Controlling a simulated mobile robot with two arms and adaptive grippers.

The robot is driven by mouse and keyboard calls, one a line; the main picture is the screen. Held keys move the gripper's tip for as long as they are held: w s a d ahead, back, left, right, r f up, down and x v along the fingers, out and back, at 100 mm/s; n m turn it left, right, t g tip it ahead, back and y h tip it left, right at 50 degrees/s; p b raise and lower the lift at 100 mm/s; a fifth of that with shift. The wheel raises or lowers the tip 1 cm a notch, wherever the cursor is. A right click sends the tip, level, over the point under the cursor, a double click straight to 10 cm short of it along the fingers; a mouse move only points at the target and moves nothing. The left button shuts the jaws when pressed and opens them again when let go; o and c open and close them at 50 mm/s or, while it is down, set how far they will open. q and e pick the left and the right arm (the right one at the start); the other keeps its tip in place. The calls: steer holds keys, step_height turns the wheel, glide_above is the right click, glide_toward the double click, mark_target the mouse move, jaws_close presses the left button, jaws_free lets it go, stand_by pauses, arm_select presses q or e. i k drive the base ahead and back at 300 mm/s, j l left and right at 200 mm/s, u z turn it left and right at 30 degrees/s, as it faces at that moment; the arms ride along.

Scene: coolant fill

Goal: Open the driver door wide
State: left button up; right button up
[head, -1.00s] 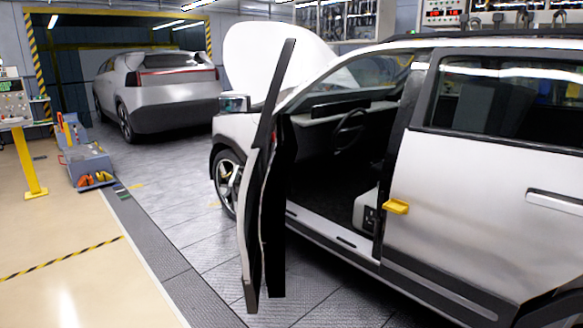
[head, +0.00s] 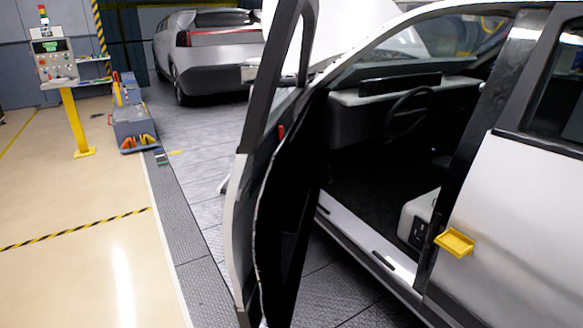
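The driver door (head: 243,215) of the near silver car stands swung out from the body, seen nearly edge-on with its dark inner side toward the cabin. The door opening is clear, and the steering wheel (head: 409,112), part of the seat (head: 418,218) and the sill (head: 365,245) show through it. A small yellow piece (head: 455,242) sits at the front edge of the rear door (head: 520,225). The lower end of the driver door runs out of the picture. Neither of my grippers shows in the head view.
A second silver car (head: 215,55) stands behind. A yellow-posted control panel (head: 62,75) and a grey cart (head: 133,128) with orange items stand at the left. The beige floor (head: 90,270) left of the door is clear, crossed by a black and yellow stripe.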

mark_target(267, 231)
steer(key=i+j+z, duration=0.2)
steer(key=j, duration=0.35)
steer(key=i+j+z, duration=0.2)
steer(key=j, duration=0.35)
steer(key=i+j+z, duration=0.2)
steer(key=j, duration=0.4)
steer(key=i+j+z, duration=0.2)
steer(key=j, duration=0.4)
steer(key=j+z, duration=0.2)
steer(key=j, duration=0.45)
steer(key=i+l+u, duration=0.15)
steer(key=l, duration=0.4)
steer(key=k+j, duration=0.05)
